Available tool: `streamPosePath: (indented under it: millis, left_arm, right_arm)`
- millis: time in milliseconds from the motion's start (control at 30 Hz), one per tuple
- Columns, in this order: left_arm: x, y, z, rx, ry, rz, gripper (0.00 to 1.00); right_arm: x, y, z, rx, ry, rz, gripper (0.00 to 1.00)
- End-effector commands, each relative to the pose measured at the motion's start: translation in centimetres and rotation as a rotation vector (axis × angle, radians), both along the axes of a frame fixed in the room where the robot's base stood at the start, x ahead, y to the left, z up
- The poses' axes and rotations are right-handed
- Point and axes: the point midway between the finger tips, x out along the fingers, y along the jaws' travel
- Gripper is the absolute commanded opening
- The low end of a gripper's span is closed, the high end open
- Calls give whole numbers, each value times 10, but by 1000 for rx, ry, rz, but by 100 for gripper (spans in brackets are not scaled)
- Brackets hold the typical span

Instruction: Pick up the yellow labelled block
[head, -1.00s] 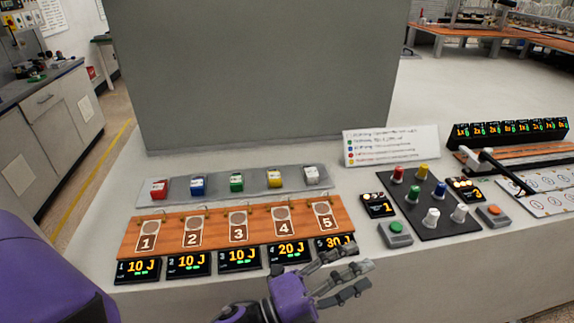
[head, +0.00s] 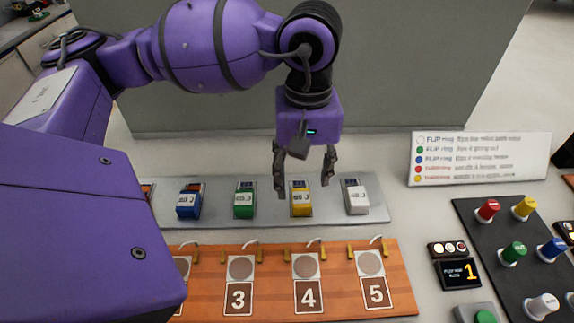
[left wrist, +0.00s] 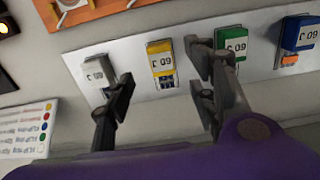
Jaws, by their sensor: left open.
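The yellow labelled block (head: 301,203) stands on the grey strip between the green and white blocks. Its label reads 60 J. My left gripper (head: 304,182) is open, pointing down over the yellow block, with one finger to each side of it in the head view. In the left wrist view the yellow block (left wrist: 161,62) lies beyond and between the open fingers of my left gripper (left wrist: 158,98), nearer the right finger. The fingers appear not to touch it. My right gripper is not in view.
The white block (head: 355,200), green block (head: 244,205) and blue block (head: 189,203) share the grey strip (head: 272,212). An orange numbered board (head: 333,284) lies in front. A tall grey panel (head: 400,70) stands behind. A black knob board (head: 490,232) is at right.

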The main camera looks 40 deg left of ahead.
Motion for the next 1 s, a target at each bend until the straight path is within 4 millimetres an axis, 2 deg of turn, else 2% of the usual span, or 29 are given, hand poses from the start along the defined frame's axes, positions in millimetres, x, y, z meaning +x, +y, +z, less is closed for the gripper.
streamPosePath:
  millis: [267,600,867,900,1000]
  left_arm:
    - [2,4,-25,15,-9,-6,52]
    - [7,5,-70,13,-9,-4,52]
    - [6,5,-75,13,-9,-4,52]
    - [6,5,-75,13,-9,-4,50]
    - [7,5,-74,12,-10,-4,37]
  right_arm:
    - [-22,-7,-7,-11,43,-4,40]
    - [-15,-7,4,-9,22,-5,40]
    - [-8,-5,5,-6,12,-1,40]
    - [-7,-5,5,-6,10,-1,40]
    - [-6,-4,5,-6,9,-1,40]
